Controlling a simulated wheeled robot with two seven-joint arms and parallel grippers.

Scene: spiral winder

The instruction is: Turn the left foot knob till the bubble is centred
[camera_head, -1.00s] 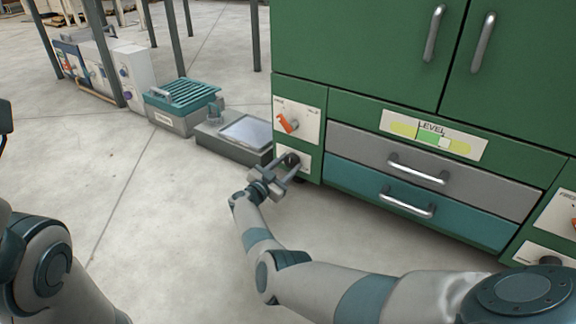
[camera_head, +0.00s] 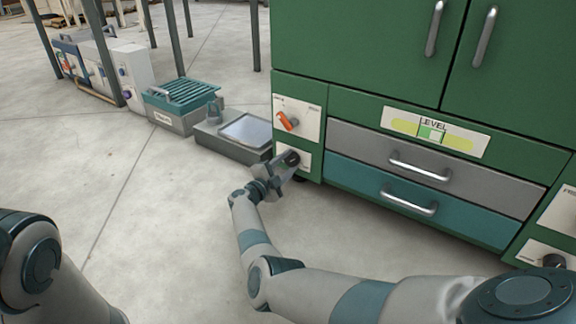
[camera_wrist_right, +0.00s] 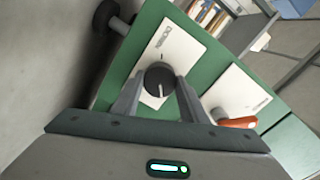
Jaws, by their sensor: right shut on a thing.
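The left foot knob (camera_head: 291,158) is a small dark round knob on a white plate, low on the green cabinet's left end. In the wrist view the knob (camera_wrist_right: 159,77) sits between the two fingers of my right gripper (camera_wrist_right: 160,94), with a white mark on its face. In the head view my right gripper (camera_head: 286,164) is shut on the knob, reaching it from the front. The LEVEL gauge (camera_head: 403,125) is a yellow-green strip with a green middle zone. Its pale bubble (camera_head: 432,132) appears at about the middle of that zone. My left gripper is out of view.
An orange switch (camera_head: 288,121) sits just above the knob and also shows in the wrist view (camera_wrist_right: 238,122). Drawers with a bar handle (camera_head: 420,168) are to the right. A grey scale-like box (camera_head: 243,131) stands left of the cabinet. The floor in front is clear.

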